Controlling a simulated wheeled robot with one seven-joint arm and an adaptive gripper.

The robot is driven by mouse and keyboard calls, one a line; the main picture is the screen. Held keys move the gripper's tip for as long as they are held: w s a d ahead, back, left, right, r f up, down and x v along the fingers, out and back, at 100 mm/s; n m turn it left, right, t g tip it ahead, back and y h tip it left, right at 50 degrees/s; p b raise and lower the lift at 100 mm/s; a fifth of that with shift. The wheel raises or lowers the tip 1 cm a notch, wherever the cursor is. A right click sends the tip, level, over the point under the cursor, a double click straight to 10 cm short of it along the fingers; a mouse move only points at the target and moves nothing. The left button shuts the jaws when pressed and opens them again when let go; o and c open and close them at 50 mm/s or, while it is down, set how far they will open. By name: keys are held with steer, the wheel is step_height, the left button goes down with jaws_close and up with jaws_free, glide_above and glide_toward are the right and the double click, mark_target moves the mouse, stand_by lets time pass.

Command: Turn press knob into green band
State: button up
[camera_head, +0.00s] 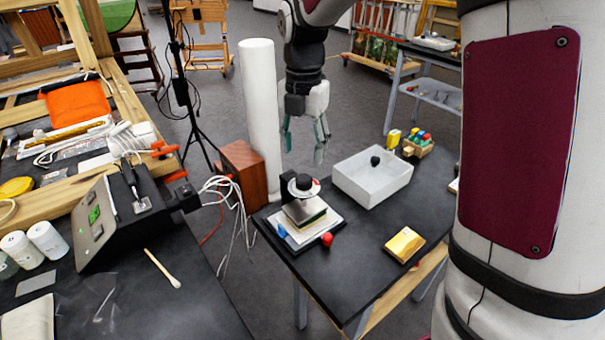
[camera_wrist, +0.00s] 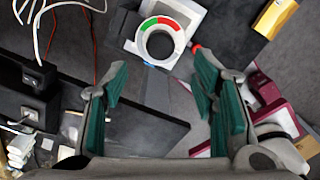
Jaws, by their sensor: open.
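The small press (camera_head: 305,213) stands near the left corner of the black table, with a dark round knob (camera_head: 303,182) on top. In the wrist view the knob (camera_wrist: 159,44) sits inside a pale ring (camera_wrist: 142,41) with red and green bands and a bit of blue at its lower edge. Any pointer mark on the knob is too small to tell. My gripper (camera_head: 305,145) is open and empty, above and behind the press, apart from it. Its teal fingers (camera_wrist: 158,72) show spread below the ring in the wrist view.
A white open bin (camera_head: 360,190) with a dark lump stands right of the press. A gold block (camera_head: 404,244) and a red ball (camera_head: 327,239) lie in front. A white column (camera_head: 259,115) and brown box (camera_head: 240,175) stand left. The table's front middle is clear.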

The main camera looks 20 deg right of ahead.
mark_target(303, 178)
step_height(303, 178, down, 8)
steer(key=shift+f, duration=0.15)
stand_by(0.3)
steer(key=c, duration=1.2)
